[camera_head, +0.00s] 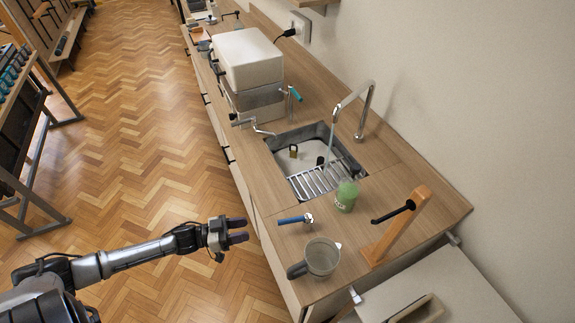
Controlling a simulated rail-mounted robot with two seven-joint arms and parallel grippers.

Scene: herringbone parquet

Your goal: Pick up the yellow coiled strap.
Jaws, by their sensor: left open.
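I cannot make out a yellow coiled strap in the head view. My left gripper (241,230) reaches in from the left, over the parquet floor just left of the counter's front edge. Its two dark fingers are apart and nothing shows between them. My right gripper is not in view.
The sink (312,153) has a rack and small dark objects. The floor (135,130) is clear.

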